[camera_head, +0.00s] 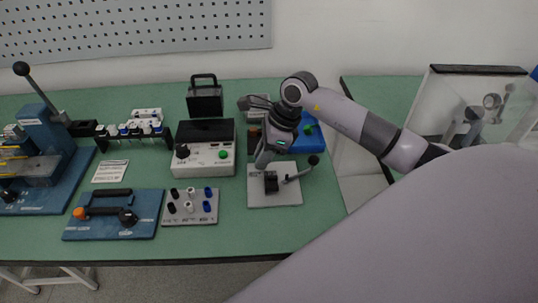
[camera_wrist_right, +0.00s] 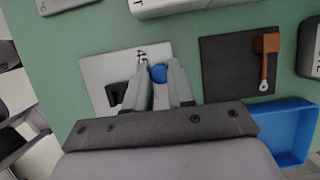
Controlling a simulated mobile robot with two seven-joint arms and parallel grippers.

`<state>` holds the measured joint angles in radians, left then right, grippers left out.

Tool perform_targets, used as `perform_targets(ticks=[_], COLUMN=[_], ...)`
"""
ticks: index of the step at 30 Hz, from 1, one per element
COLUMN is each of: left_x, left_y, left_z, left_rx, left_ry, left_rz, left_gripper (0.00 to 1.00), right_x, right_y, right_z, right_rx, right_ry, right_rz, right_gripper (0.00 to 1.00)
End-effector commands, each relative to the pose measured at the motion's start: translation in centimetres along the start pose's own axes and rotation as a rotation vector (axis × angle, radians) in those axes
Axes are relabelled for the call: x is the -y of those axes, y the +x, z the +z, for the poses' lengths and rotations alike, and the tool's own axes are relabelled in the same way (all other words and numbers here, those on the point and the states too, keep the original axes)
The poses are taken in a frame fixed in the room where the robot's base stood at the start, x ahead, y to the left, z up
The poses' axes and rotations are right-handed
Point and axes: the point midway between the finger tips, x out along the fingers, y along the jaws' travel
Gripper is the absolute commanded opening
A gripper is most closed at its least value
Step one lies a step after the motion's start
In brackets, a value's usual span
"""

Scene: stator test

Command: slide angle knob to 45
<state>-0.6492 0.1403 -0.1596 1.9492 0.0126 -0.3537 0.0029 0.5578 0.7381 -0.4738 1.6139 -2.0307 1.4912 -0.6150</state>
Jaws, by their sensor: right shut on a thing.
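A light grey plate (camera_head: 288,198) lies near the front edge of the green table, with a black block (camera_head: 270,182) and a lever with a black ball end (camera_head: 313,160) on it. In the right wrist view the plate (camera_wrist_right: 98,66) carries a dark printed mark near its edge. A round blue knob (camera_wrist_right: 158,72) sits between the fingertips of my right gripper (camera_wrist_right: 160,78), which is shut on it. In the head view this gripper (camera_head: 262,164) points down at the plate's far left corner and hides the knob. My left gripper is not in view.
A tester box with a green button (camera_head: 223,154) stands left of the gripper. A blue tray (camera_wrist_right: 290,135) and a black mat (camera_wrist_right: 222,75) with a brown-handled tool (camera_wrist_right: 265,55) lie beyond the plate. A plate of coloured pegs (camera_head: 190,219) lies to the left.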

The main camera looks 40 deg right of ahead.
Motion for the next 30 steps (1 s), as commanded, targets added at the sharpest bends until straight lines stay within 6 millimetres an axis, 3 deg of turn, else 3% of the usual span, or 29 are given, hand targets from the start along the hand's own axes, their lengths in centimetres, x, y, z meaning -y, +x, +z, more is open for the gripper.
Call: perform_targets(ticks=[4, 13, 14, 16, 25, 30], left_x=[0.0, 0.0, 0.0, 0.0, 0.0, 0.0], left_y=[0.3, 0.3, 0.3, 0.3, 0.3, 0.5], left_z=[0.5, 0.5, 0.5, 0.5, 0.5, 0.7], left_rx=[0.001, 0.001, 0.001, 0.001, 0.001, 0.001], left_ry=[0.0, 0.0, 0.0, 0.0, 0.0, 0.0], left_rz=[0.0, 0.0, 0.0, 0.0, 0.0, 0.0], left_gripper=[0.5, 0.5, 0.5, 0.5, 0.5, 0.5], right_x=[0.0, -0.1, -0.1, -0.1, 0.0, 0.1], right_y=[0.5, 0.6, 0.6, 0.6, 0.4, -1.4], right_z=[1.1, 1.4, 1.4, 1.4, 1.3, 1.2], right_rx=[0.002, 0.005, 0.005, 0.005, 0.002, 0.002], right_ry=[0.0, -0.001, -0.002, -0.002, -0.001, -0.002], right_rz=[0.0, 0.0, 0.0, 0.0, -0.001, -0.005], right_gripper=[0.0, 0.0, 0.26, 0.49, 0.49, 0.49])
